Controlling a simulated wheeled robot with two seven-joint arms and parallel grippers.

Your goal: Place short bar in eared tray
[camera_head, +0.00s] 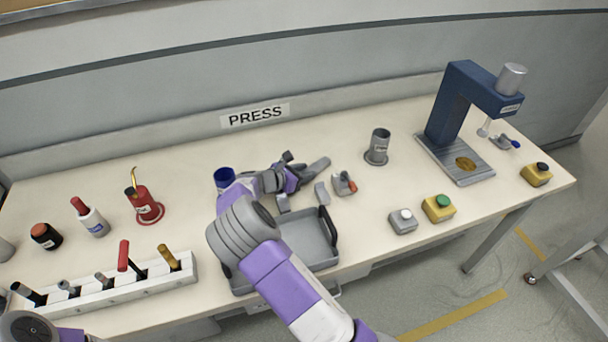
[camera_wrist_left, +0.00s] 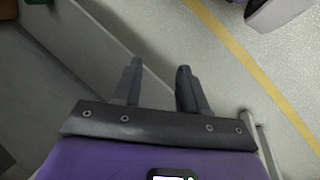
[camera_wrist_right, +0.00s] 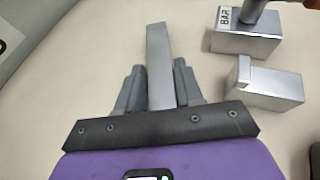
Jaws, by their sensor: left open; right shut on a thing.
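The eared tray (camera_head: 318,262) is grey and shallow with dark upright ears, at the front edge of the table. My right arm covers part of it. My right gripper (camera_head: 299,177) is beyond the tray, shut on a grey bar (camera_head: 318,167). In the right wrist view this bar (camera_wrist_right: 159,60) sticks out from between the fingers (camera_wrist_right: 160,88). A shorter grey block (camera_head: 322,193) lies on the table beside it, apart from the gripper; it also shows in the right wrist view (camera_wrist_right: 265,85). My left gripper (camera_wrist_left: 157,85) is open and empty, with floor below.
A block labelled BAR (camera_wrist_right: 245,38) stands close by. A grey cup (camera_head: 378,148), buttons (camera_head: 438,208) and a blue press (camera_head: 450,110) are to the right. A tool rack (camera_head: 110,290), bottles (camera_head: 92,217) and a red oil can (camera_head: 144,203) are to the left.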

